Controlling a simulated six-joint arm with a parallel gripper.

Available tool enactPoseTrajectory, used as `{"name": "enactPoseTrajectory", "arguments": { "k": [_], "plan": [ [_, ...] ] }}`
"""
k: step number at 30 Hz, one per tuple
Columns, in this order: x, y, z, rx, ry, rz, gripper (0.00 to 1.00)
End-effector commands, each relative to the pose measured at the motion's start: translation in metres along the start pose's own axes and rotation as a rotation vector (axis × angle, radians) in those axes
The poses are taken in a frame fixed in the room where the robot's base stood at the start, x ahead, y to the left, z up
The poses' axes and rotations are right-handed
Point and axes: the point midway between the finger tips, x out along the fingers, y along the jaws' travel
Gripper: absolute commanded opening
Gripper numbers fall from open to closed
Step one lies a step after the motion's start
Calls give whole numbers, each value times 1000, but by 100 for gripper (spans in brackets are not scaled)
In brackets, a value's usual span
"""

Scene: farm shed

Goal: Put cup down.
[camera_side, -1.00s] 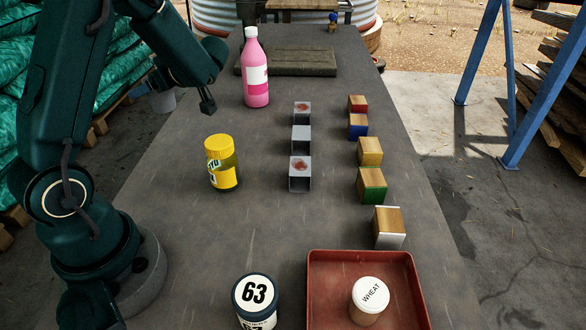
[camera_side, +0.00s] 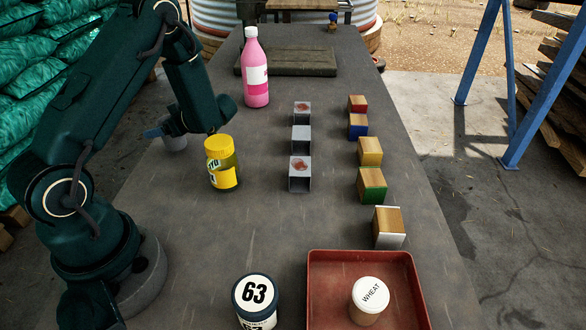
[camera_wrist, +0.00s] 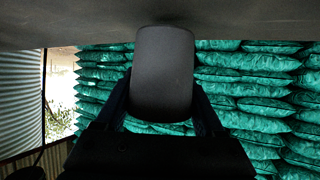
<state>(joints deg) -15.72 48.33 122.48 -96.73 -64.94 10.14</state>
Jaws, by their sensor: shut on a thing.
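A grey cup (camera_side: 174,142) is near the left edge of the table, behind the yellow jar and partly hidden by my arm. My gripper (camera_side: 163,131) is shut on it. In the wrist view the cup (camera_wrist: 162,75) looks dark and fills the space between the fingers of my gripper (camera_wrist: 163,108). One end of the cup overlaps the table surface (camera_wrist: 60,22), which runs along the top of that view. I cannot tell whether the cup touches the table.
A yellow jar (camera_side: 222,163) stands just right of the cup. A pink bottle (camera_side: 256,75) stands farther back. Grey hollow blocks (camera_side: 300,174) and coloured wooden blocks (camera_side: 371,186) form two rows. A red tray (camera_side: 330,316) holds a wheat jar (camera_side: 370,300); a "63" tin (camera_side: 256,300) stands beside it.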

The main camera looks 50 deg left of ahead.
Motion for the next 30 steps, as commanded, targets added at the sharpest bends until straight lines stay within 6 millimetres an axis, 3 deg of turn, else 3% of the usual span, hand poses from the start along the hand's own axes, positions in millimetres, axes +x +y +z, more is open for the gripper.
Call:
{"name": "enactPoseTrajectory", "arguments": {
  "k": [30],
  "plan": [
    [6,0,12,1,0,-1,18]
  ]
}}
